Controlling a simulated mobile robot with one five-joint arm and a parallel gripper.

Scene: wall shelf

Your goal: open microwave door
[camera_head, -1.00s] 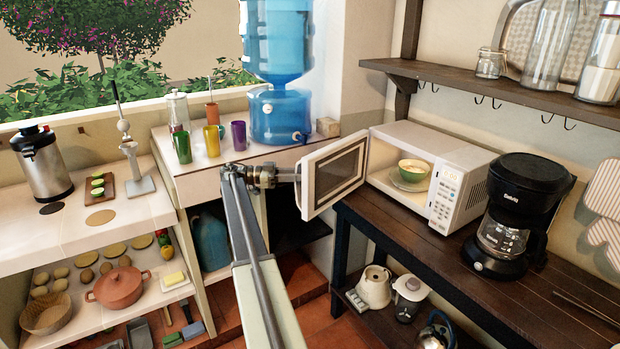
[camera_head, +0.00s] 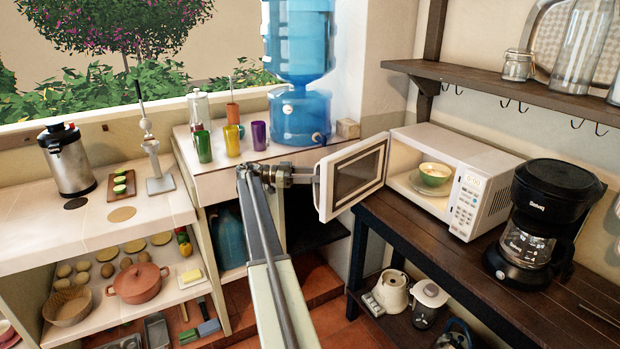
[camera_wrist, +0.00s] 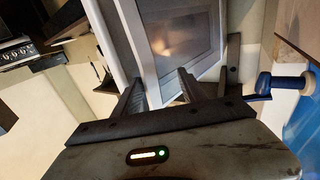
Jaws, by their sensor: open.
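The white microwave (camera_head: 487,167) stands on a dark wooden table with its door (camera_head: 353,178) swung wide open to the left. A green bowl (camera_head: 434,175) sits inside the lit cavity. My gripper (camera_head: 311,174) is at the free left edge of the door, on its outer side. In the wrist view the dark jaws are apart, and the pale-framed door (camera_wrist: 178,45) with its window fills the space beyond them. The door handle is hard to make out between the jaws, and I cannot tell whether they touch it.
A black coffee maker (camera_head: 540,222) stands right of the microwave. A blue water dispenser (camera_head: 300,115) and several coloured cups are on the counter behind the gripper. A wooden shelf (camera_head: 500,92) hangs above. Open floor (camera_head: 330,300) lies below the door.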

